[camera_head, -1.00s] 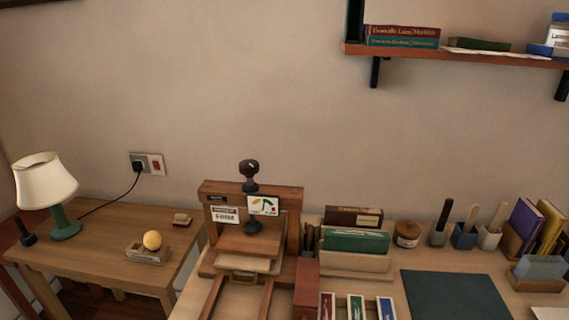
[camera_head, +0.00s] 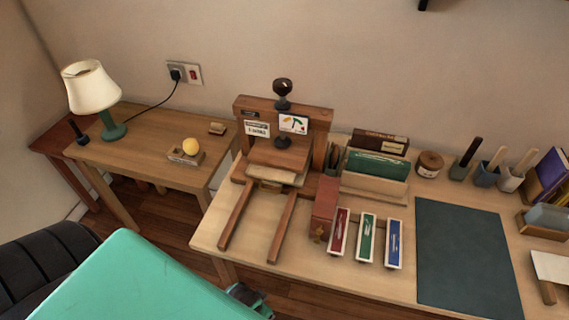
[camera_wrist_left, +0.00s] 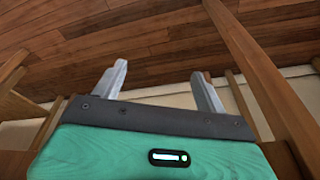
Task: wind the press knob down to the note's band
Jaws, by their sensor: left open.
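The wooden book press (camera_head: 283,140) stands on the table in the head view. Its dark round knob (camera_head: 283,86) sits on top of a spindle above the crossbeam. A white note (camera_head: 257,129) and a second card with a coloured gauge picture (camera_head: 293,123) are fixed on the beam; the writing is too small to read surely. A pale block (camera_head: 275,174) lies under the press board. My left gripper shows in the left wrist view (camera_wrist_left: 160,82), with its two fingers apart and nothing between them, above the floor. My right gripper is not in view.
Left of the press are a side table with a lamp (camera_head: 92,92) and a yellow ball (camera_head: 190,146) on a small tray. Right of it are books (camera_head: 378,165), three coloured trays (camera_head: 366,238) and a dark mat (camera_head: 463,250). Two wooden rails (camera_head: 236,214) run forward from the press.

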